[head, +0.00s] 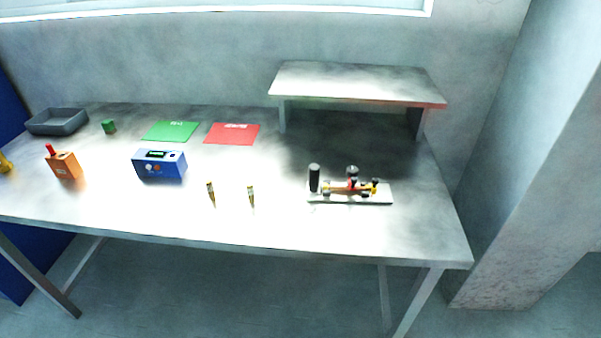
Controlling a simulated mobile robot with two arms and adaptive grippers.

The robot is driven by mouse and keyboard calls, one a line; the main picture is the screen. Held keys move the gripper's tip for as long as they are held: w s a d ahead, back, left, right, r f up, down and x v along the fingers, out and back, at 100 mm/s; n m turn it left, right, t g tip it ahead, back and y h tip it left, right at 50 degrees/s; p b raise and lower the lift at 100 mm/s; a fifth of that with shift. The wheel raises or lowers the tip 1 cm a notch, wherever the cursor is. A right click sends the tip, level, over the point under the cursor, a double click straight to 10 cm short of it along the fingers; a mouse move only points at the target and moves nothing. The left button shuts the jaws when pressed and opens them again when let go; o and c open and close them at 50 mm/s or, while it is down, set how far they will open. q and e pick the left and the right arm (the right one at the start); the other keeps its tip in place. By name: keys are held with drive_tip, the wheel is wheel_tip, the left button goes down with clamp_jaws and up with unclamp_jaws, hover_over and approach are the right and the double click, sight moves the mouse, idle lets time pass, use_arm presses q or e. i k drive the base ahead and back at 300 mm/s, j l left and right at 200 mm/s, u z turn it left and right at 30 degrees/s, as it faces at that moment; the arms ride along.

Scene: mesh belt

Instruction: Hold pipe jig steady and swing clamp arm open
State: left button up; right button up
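The pipe jig (349,197) is a pale flat base lying on the right part of the workbench. A black upright post or handle (314,178) stands at its left end. A yellow-orange bar (350,188), which looks like the clamp arm, lies lengthwise over the base, with a red part and dark knobs along it. The bar looks closed over the base, but the parts are too small to be sure. The pipe cannot be told apart. Neither of my grippers shows in the head view.
A raised shelf (355,82) stands behind the jig. Two small upright brass-coloured pieces (251,195) stand left of it. The bench front is clear.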

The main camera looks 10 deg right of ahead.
sight(352, 182)
drive_tip(key=l+u, duration=0.85)
drive_tip(key=l, duration=0.2)
drive_tip(key=k+l+u, duration=0.1)
drive_tip(key=l+u, duration=0.3)
drive_tip(key=l, duration=0.1)
